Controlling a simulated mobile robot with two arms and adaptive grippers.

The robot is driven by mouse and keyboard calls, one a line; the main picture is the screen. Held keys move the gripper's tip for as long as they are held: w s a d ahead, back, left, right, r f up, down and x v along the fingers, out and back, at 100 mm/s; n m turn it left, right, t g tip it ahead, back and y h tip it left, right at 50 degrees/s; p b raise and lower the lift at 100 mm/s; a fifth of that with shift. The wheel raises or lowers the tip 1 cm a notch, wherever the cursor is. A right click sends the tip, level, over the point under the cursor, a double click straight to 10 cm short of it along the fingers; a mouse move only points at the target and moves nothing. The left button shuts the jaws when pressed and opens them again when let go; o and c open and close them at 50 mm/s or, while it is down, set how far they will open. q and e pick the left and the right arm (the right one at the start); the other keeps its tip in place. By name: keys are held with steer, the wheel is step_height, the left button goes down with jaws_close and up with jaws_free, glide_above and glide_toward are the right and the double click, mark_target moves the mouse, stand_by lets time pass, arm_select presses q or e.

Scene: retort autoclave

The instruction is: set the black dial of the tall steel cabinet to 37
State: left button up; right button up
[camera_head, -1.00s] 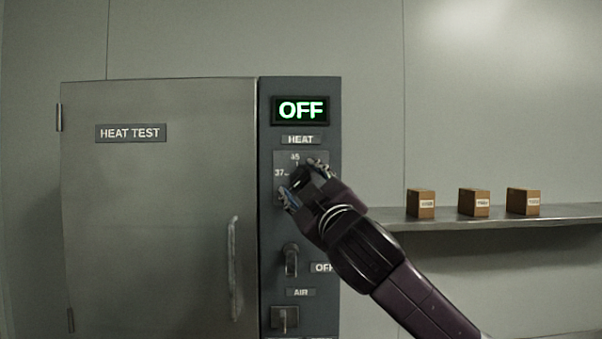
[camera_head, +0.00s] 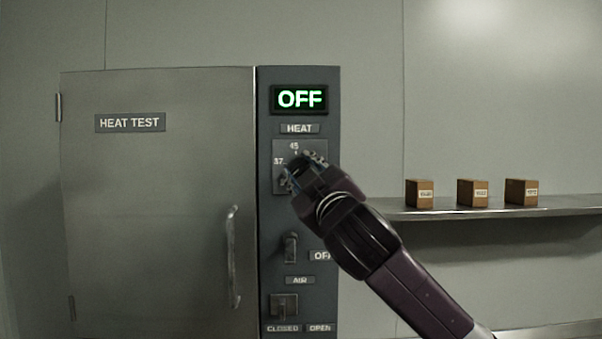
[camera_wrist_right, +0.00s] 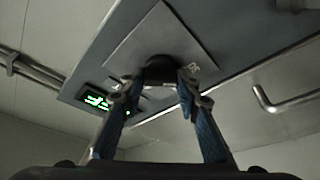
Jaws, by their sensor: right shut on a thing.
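The tall steel cabinet (camera_head: 160,220) has a dark control panel on its right side. The black dial (camera_wrist_right: 160,72) sits on a square plate under the HEAT label, with 45 and 37 marks showing around it. My right gripper (camera_head: 298,170) is at the dial, and in the right wrist view its two fingers (camera_wrist_right: 160,90) are shut on the dial from both sides. The gripper covers most of the dial in the head view, so its pointer is hidden. The green display (camera_head: 300,99) reads OFF. My left gripper is not in view.
Below the dial are a lever switch (camera_head: 290,248) with an OFF label and an AIR switch (camera_head: 284,305) marked CLOSED and OPEN. A long door handle (camera_head: 233,257) stands left of the panel. A wall shelf (camera_head: 450,213) at right holds three brown boxes (camera_head: 472,193).

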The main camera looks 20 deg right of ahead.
steer(key=m+h+b, duration=0.1)
steer(key=m+b, duration=0.1)
steer(key=m+h+b, duration=0.1)
steer(key=m+b, duration=0.2)
steer(key=m+h+b, duration=0.1)
steer(key=m+b, duration=0.1)
steer(key=shift+a+f+m+t+b, duration=0.2)
steer(key=shift+f+m+t+b, duration=0.1)
steer(key=shift+f+t, duration=0.1)
steer(key=m+h+b, duration=0.1)
steer(key=m+h, duration=0.1)
steer(key=shift+m, duration=0.3)
steer(key=m+h, duration=0.1)
steer(key=m+h+b, duration=0.1)
steer(key=m, duration=0.1)
steer(key=shift+r+g+b, duration=0.2)
steer(key=shift+g+b, duration=0.1)
steer(key=shift+r+m+g+h, duration=0.1)
steer(key=shift+m+g+h, duration=0.2)
steer(key=shift+m+h, duration=0.85)
steer(key=shift+d+m+y+b, duration=0.1)
steer(key=shift+m+y+b, duration=0.2)
steer(key=shift+m+y, duration=0.2)
steer(key=o, duration=1.2)
steer(key=shift+r, duration=0.1)
steer(key=shift+c, duration=0.2)
